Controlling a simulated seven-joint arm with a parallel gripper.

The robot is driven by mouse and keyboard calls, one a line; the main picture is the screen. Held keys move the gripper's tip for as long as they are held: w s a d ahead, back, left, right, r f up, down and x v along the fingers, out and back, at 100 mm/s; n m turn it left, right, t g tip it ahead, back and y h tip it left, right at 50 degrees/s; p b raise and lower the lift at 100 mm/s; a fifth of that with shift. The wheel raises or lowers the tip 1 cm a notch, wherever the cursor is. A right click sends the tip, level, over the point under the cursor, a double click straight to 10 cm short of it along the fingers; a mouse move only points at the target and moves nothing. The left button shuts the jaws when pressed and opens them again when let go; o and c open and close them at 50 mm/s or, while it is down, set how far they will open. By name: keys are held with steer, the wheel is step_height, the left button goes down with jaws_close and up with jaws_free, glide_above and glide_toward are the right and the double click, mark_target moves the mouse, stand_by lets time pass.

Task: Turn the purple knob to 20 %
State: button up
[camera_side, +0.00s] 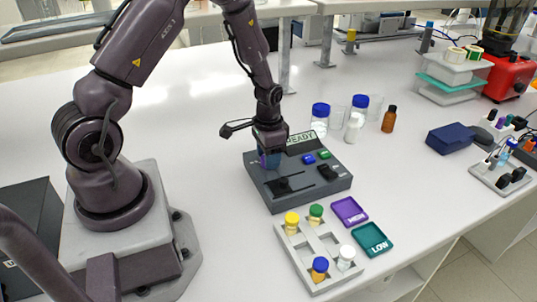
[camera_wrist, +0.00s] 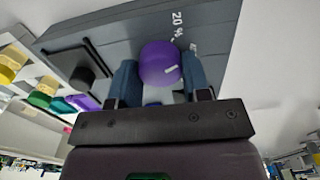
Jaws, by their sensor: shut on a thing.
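The purple knob (camera_wrist: 160,62) sits on the grey rig (camera_side: 318,185), between the two blue fingers of my gripper (camera_wrist: 162,80) in the wrist view. My gripper is shut on it. A short white mark shows on the knob's face, toward its lower right in the wrist view. A printed "20 %" label (camera_wrist: 177,23) is on the panel just beyond the knob. Another label beside it is partly hidden by the right finger. In the side view my gripper (camera_side: 269,158) is down at the rig's back left, hiding most of the knob.
The rig has a READY display (camera_side: 301,138), blue (camera_side: 308,159) and green (camera_side: 324,154) buttons, and black controls. In front stand a vial rack (camera_side: 308,250), a purple HIGH tray (camera_side: 349,211) and a teal LOW tray (camera_side: 372,239). Bottles stand behind the rig.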

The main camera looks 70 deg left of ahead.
mark_target(262, 171)
steer(key=n, duration=0.4)
steer(key=shift+n, duration=0.3)
stand_by(0.5)
steer(key=o, duration=0.9)
steer(key=shift+r, duration=0.15)
step_height(262, 171, up, 13)
steer(key=shift+f, duration=0.1)
steer(key=s+d+r+m+t, duration=0.1)
steer(key=s+d+r+t, duration=0.1)
steer(key=s+d+r, duration=0.2)
steer(key=s+d+r+m+t, duration=0.1)
steer(key=s+d+r+m, duration=0.1)
steer(key=s+d+r, duration=0.2)
steer(key=s+d+r+m+t, duration=0.1)
steer(key=s+d+r+t, duration=0.1)
steer(key=s+d+r, duration=0.3)
steer(key=shift+s+r+t, duration=0.15)
steer(key=shift+s+r, duration=0.1)
steer(key=shift+r, duration=0.75)
steer(key=shift+s+r+t, duration=0.15)
steer(key=shift+s+r, duration=0.05)
steer(key=shift+r, duration=0.75)
